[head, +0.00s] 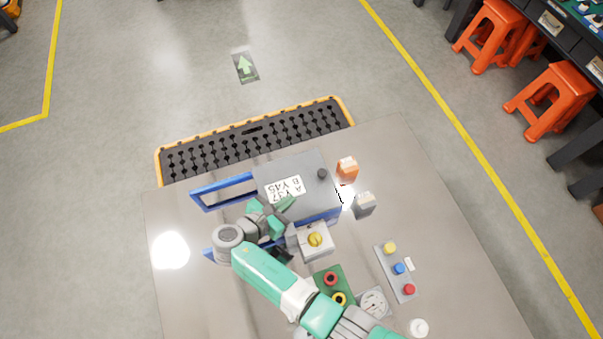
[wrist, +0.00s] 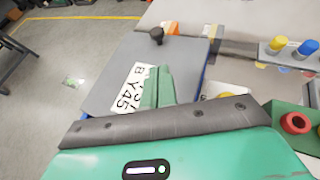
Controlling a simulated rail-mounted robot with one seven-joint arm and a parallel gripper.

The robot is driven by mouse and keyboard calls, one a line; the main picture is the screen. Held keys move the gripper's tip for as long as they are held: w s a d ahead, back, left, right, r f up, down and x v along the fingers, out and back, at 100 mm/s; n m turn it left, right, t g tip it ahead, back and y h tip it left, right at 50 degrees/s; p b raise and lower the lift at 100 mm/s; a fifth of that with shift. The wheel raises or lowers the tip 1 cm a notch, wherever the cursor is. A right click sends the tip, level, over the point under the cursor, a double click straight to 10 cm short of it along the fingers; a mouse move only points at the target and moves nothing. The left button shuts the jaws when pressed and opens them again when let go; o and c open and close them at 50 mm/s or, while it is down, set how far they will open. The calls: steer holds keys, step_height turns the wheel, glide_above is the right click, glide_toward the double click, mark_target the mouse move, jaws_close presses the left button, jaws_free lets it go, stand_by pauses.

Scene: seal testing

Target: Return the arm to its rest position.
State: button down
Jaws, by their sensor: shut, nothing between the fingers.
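My gripper (head: 284,205) is at the left of the worktable in the head view, over the near side of a grey box with a white label and blue handles (head: 268,172). In the wrist view my gripper's green fingers (wrist: 157,70) are together with nothing between them, in front of the box's labelled lid (wrist: 185,58). I cannot tell whether the fingertips touch the lid. My arm reaches in from the lower right and hides part of the table and of the box's near side.
Near my arm are a grey unit with a yellow knob (head: 315,241), a green plate with red and yellow rings (head: 345,284), a gauge (head: 374,302) and a button panel (head: 395,272). Orange (head: 347,169) and grey (head: 365,204) blocks stand right of the box.

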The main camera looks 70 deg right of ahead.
steer(key=shift+v, duration=1)
